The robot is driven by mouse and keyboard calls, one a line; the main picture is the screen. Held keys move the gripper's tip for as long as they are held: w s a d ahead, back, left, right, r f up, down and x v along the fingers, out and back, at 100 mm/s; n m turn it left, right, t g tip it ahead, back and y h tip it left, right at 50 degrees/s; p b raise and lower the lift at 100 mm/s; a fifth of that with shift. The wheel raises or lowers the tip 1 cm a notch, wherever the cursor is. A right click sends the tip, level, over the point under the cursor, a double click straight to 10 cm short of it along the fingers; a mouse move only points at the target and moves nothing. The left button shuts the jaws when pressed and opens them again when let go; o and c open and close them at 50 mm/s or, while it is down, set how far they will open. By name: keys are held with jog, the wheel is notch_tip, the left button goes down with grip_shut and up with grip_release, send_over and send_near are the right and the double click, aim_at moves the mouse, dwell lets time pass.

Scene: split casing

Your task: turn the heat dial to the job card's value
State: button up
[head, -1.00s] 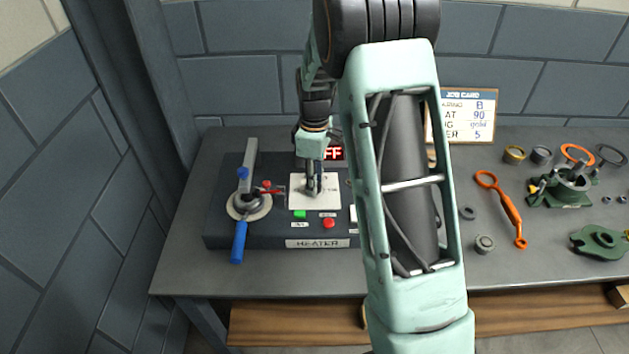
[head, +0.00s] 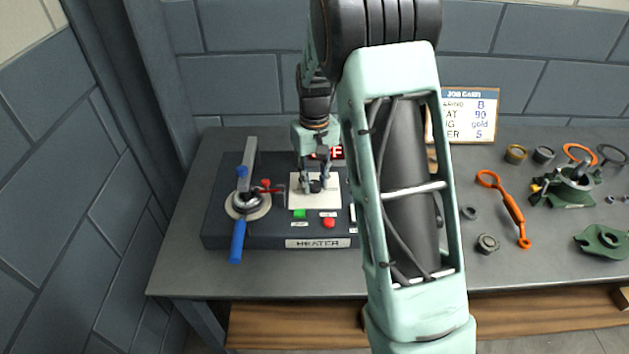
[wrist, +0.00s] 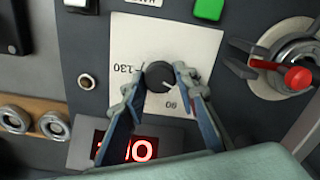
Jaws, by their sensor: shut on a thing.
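The heat dial is a round black knob (wrist: 158,75) on a white plate (wrist: 125,40), with a white mark at its lower right edge. Printed numbers show near it, 130 to the left and 90 below right; the mark points roughly to the 90 side. My gripper (wrist: 160,78) has a finger on each side of the knob and is shut on it. In the head view my gripper (head: 316,186) stands over the heater panel (head: 275,228), the knob partly hidden between its fingers.
A red-lit display (wrist: 128,150) is partly covered by my gripper. A blue-handled lever (head: 238,240) and small red handle (head: 266,186) stand left of the dial. Green (head: 299,214) and red (head: 329,222) buttons sit in front. Loose tools and rings lie right of my arm.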

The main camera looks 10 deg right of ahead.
aim_at(314, 184)
jog(key=m, duration=0.4)
jog(key=shift+m, duration=1.7)
jog(key=o, duration=1.2)
jog(key=shift+c, duration=0.2)
notch_tip(314, 184, up, 12)
